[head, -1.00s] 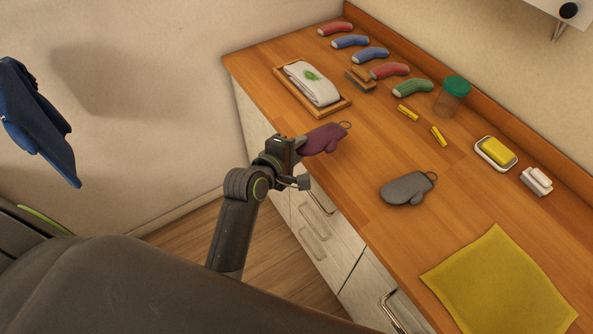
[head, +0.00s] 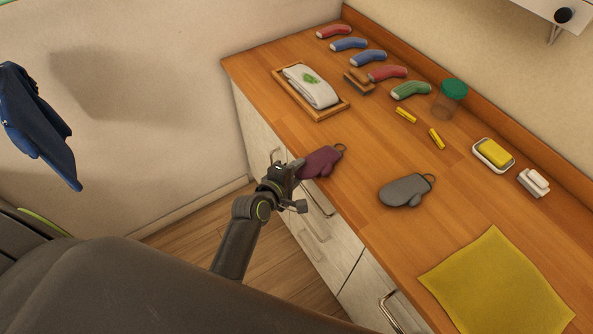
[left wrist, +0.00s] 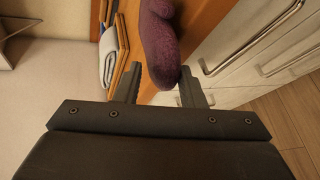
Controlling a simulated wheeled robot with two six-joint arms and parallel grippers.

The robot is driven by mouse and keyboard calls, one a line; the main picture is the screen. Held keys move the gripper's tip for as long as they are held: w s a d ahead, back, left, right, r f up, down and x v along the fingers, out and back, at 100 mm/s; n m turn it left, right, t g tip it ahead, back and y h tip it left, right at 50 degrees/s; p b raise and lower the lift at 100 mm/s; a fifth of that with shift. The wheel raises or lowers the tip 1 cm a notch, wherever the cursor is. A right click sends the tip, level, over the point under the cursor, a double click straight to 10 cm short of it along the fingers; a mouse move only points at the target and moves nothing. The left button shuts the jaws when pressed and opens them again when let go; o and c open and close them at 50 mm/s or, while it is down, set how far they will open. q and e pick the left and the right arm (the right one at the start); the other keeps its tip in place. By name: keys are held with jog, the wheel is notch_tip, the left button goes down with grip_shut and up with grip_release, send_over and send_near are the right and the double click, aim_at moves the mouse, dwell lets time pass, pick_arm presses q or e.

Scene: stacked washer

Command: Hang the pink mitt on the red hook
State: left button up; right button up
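A dark plum mitt (head: 322,162) with a hanging loop at its far end is over the counter's front edge. No brighter pink mitt and no red hook are in view. My left gripper (head: 296,171) is at the mitt's near end. In the left wrist view the mitt (left wrist: 160,45) runs up out of the frame, and its rounded end lies between the fingers (left wrist: 160,88), close to the right one. The fingers seem to hold it, though a narrow gap shows on the left. My right gripper is not in view.
A grey mitt (head: 405,190) and a yellow cloth (head: 497,283) lie on the wooden counter (head: 340,212). A wooden tray (head: 340,107), several socks, a green-lidded jar (head: 450,99) and soap dish (head: 480,160) stand farther back. Drawer handles (head: 392,311) stick out in front.

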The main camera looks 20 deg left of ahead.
pick_arm(q)
jog(key=shift+o, duration=1)
jog(key=shift+s+f+b, duration=0.1)
jog(key=shift+f+b, duration=0.15)
jog(key=shift+b, duration=0.45)
jog(key=b+v, duration=0.2)
jog(key=v, duration=1.5)
jog(key=shift+a+r+b, duration=0.25)
jog(key=shift+r+b, duration=0.05)
jog(key=shift+r, duration=0.05)
